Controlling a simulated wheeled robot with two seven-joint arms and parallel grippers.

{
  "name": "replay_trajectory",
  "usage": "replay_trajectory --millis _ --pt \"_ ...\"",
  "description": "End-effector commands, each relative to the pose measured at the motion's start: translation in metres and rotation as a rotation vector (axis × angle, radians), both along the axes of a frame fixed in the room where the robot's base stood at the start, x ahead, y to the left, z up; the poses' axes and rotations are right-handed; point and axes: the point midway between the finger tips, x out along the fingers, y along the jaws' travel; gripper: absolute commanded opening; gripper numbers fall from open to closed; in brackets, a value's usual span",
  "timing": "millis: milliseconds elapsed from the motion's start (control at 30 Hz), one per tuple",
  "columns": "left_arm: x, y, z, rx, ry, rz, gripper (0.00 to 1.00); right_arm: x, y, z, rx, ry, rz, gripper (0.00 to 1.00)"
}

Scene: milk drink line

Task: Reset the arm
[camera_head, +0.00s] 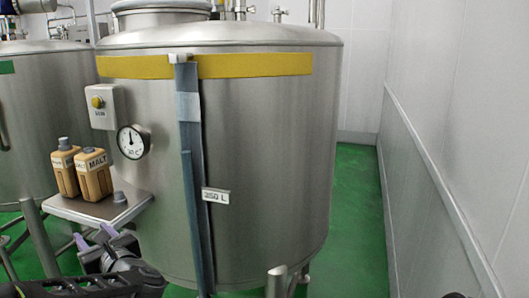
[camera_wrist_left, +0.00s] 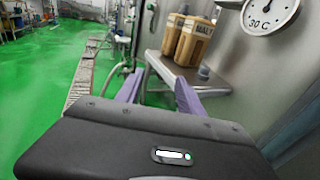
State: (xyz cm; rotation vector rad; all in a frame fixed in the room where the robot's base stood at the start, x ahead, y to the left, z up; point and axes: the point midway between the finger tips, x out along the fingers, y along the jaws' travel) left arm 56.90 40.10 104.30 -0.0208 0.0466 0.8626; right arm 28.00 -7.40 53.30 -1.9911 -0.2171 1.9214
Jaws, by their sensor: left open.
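My left gripper (camera_head: 96,238) is low at the left in the head view, just in front of the small metal shelf (camera_head: 132,208) on the tank. Its two purple fingers are apart with nothing between them. They also show in the left wrist view (camera_wrist_left: 158,90), pointing toward the shelf. The left arm comes in along the bottom edge. My right gripper is not in view; only a small dark part shows at the bottom right edge of the head view.
Two tan MALT containers (camera_head: 95,176) (camera_head: 65,168) and a small grey knob-like piece (camera_head: 119,198) stand on the shelf. A large steel tank (camera_head: 260,160) carries a dial (camera_head: 133,142) and a button box (camera_head: 103,107). Green floor (camera_head: 355,225) is clear at right, beside a wall.

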Motion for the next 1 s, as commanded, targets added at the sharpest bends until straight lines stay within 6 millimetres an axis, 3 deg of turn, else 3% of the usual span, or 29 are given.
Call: replay_trajectory --millis 367,533,667,767,867,1000 --pt "0.01 -0.01 -0.004 0.166 0.206 -0.075 0.45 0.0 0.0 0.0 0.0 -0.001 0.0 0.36" --pt "0.023 -0.027 -0.011 0.336 0.374 -0.181 0.45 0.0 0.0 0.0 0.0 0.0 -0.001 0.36" --pt "0.037 -0.051 -0.031 0.534 0.555 -0.31 0.45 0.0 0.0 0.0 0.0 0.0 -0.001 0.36" --pt "0.047 -0.08 -0.064 0.754 0.739 -0.459 0.45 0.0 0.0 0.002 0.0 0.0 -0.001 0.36" --pt "0.052 -0.123 -0.123 1.064 0.962 -0.686 0.45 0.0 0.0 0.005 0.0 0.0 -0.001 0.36" --pt "0.029 -0.185 -0.22 1.522 1.176 -1.046 0.45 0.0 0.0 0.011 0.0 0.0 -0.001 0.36"
